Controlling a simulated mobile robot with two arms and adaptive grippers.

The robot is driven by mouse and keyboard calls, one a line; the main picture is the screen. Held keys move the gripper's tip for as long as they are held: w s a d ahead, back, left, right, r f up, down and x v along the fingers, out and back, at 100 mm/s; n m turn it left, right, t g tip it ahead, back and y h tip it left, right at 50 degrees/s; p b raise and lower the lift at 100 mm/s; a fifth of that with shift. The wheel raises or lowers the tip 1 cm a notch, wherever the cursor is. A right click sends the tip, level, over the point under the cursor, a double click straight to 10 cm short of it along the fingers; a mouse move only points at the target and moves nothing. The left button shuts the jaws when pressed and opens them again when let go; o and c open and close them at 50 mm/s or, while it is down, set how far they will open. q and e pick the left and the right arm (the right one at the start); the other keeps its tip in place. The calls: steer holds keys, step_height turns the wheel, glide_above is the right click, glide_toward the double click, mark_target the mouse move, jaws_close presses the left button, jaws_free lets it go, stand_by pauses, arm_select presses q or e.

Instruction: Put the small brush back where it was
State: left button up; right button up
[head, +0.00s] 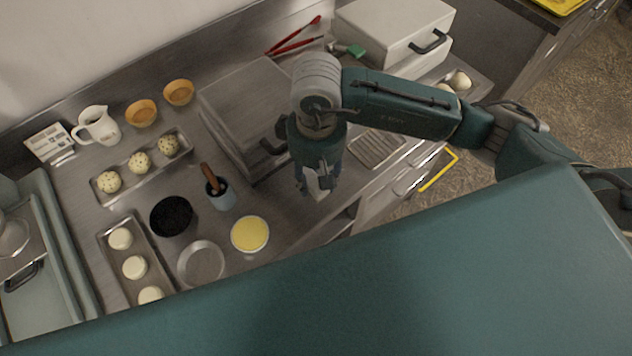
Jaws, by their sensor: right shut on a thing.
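My right gripper (318,186) points down over the steel counter, in front of the grey box with a dark handle. It is shut on a small pale thing (322,181), mostly hidden by the fingers; I cannot tell whether it is the small brush. A blue cup (222,197) stands to the left of the gripper, apart from it, with a brown-handled tool (209,174) upright in it. A green-handled tool (352,50) lies at the back by the white box. My left gripper is out of view.
The grey box (240,100) and white box (395,30) stand behind. Red tongs (295,40) lie at the back. A yellow-filled bowl (250,234), black-filled bowl (171,215), empty bowl (201,264) and dough trays (108,232) crowd the left. Bare counter (275,205) lies left of the gripper.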

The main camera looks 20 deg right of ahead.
mark_target(316, 187)
steer(key=shift+f, duration=0.4)
step_height(316, 187, down, 3)
steer(key=shift+p, duration=0.5)
steer(key=shift+f, duration=0.7)
steer(key=o, duration=1.1)
steer(key=shift+r, duration=0.1)
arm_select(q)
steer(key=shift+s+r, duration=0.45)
arm_select(e)
steer(key=shift+o, duration=0.2)
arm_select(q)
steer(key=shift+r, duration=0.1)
